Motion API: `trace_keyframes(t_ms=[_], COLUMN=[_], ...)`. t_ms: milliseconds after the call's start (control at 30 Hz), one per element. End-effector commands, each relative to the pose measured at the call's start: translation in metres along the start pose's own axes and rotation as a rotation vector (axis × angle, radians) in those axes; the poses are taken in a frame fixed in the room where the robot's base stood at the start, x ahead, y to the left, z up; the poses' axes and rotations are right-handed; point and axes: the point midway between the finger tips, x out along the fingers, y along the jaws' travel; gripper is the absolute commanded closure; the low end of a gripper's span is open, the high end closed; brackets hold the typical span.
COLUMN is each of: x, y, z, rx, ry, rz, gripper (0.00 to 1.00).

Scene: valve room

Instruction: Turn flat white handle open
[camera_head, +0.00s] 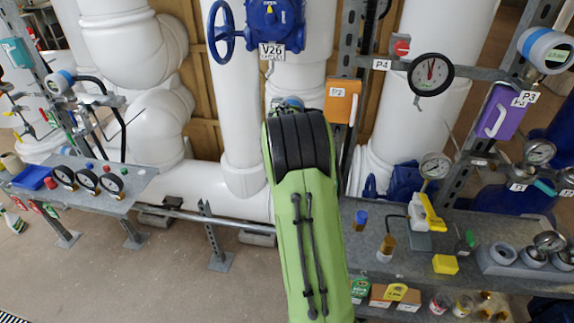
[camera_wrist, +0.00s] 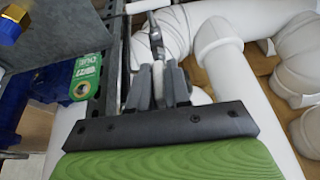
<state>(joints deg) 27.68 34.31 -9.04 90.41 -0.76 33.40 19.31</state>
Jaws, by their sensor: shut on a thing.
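In the wrist view, a narrow, flat whitish handle (camera_wrist: 158,88) stands between the two grey fingers of my gripper (camera_wrist: 159,78). My gripper is shut on it, with a finger on each side. A dark grey metal part (camera_wrist: 155,40) lies just beyond the fingertips, near a white pipe. In the head view, my green arm reaches up the middle of the picture and hides my gripper and the held handle. How far the handle is turned cannot be told.
An orange box (camera_head: 342,100) is close right of my arm. A blue valve (camera_head: 275,22) labelled V26 is above it. A purple box (camera_head: 496,112) and a gauge (camera_head: 431,74) are at right. A shelf (camera_head: 368,242) with small items stands right of my arm; another with gauges (camera_head: 88,180) is left.

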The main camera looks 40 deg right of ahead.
Motion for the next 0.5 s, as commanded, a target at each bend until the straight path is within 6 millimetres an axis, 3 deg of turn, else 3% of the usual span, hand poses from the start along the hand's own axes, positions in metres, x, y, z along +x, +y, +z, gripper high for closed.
trace_keyframes(t_ms=[500], x=[0.0004], y=[0.0003], z=[-0.0005], rx=[-0.025], ry=[0.002], rz=[0.06], gripper=[1.0])
